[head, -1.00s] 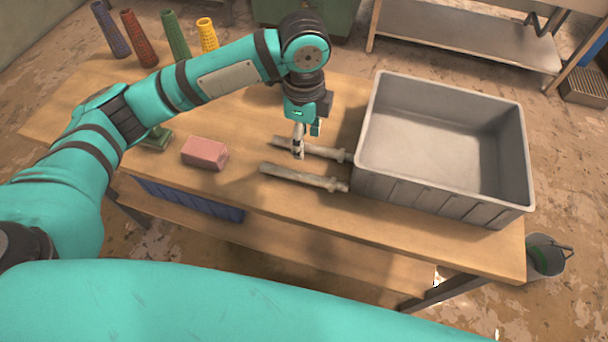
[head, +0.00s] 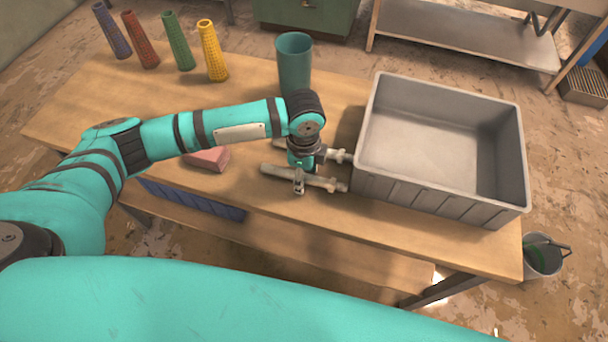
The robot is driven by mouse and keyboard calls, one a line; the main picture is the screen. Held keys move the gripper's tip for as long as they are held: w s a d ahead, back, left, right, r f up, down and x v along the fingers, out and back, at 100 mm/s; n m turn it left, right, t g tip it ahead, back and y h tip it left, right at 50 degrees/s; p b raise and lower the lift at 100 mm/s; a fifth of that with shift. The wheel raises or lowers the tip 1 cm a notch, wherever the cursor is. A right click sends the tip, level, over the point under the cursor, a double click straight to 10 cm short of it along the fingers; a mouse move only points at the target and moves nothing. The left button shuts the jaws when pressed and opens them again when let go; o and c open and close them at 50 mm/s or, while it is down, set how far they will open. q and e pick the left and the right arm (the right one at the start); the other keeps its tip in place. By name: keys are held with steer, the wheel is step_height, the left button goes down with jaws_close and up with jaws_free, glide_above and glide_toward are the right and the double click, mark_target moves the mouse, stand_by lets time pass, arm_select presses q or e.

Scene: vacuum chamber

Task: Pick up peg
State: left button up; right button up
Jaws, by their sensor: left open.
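Two pale grey peg-shaped rods lie on the wooden table left of the grey bin. The front peg (head: 325,183) lies nearer me, and the rear peg (head: 338,156) lies behind it, partly hidden by my gripper and wrist. My left gripper (head: 299,183) points down at the front peg, near its middle. Its jaws are open. A finger overlaps the peg in the picture; I cannot tell whether it touches. My right gripper is not in view.
The grey bin (head: 364,180) stands empty on the table's right. A pink block (head: 209,159) is partly hidden under my left arm. A teal cup (head: 294,55) and several coloured cones, including a yellow one (head: 211,52), stand at the back.

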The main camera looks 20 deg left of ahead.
arm_select(q)
jaws_close()
stand_by(0.3)
stand_by(0.3)
